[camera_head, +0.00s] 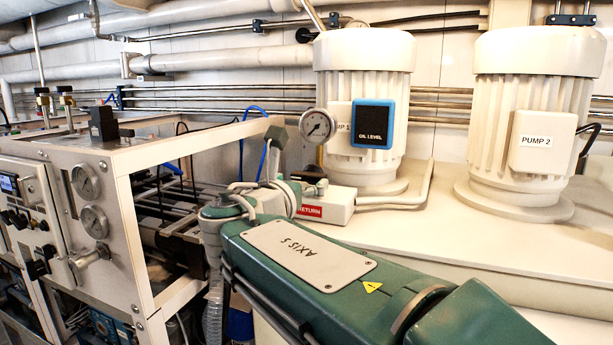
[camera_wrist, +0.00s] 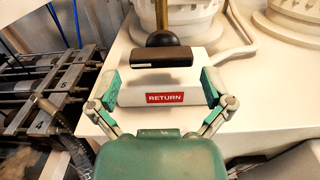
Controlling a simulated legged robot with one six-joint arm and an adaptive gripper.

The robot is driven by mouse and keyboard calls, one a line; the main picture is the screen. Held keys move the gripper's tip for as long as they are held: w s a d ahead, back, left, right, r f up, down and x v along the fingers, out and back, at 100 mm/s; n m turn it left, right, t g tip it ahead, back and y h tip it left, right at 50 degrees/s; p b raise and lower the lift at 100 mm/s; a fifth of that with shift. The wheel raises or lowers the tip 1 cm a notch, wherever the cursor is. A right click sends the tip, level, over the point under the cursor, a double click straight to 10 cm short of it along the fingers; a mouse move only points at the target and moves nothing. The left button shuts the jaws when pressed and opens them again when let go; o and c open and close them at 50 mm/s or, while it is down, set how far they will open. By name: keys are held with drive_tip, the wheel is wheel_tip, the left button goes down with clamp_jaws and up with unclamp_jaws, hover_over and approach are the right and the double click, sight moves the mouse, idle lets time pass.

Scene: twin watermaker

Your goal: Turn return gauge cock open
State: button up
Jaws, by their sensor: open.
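The return block (camera_wrist: 133,94) is pale, with a red RETURN label (camera_wrist: 165,97); the block also shows in the head view (camera_head: 341,205). In the wrist view, a dark bar-shaped handle (camera_wrist: 160,58) lies crosswise above the block. A round black part (camera_wrist: 161,39) and a brass stem (camera_wrist: 161,14) are behind it. My gripper (camera_wrist: 161,82) is open, with one finger on each side of the block and handle. I cannot tell whether either finger touches. The pressure gauge (camera_head: 317,125) stands above the block in the head view. My arm partly hides the block there.
Pump 1 (camera_head: 364,80), with a blue-framed oil level panel (camera_head: 374,124), stands close behind the gauge. Pump 2 (camera_head: 535,110) is farther right. A white pipe (camera_head: 420,185) runs beside the block. An equipment frame (camera_head: 125,190) stands left. The pale top between the pumps is clear.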

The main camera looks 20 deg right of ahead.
sight(306, 178)
drive_tip(key=shift+x, duration=1.85)
drive_tip(key=shift+a, duration=0.1)
drive_tip(key=shift+c, duration=0.3)
drive_tip(key=c, duration=0.7)
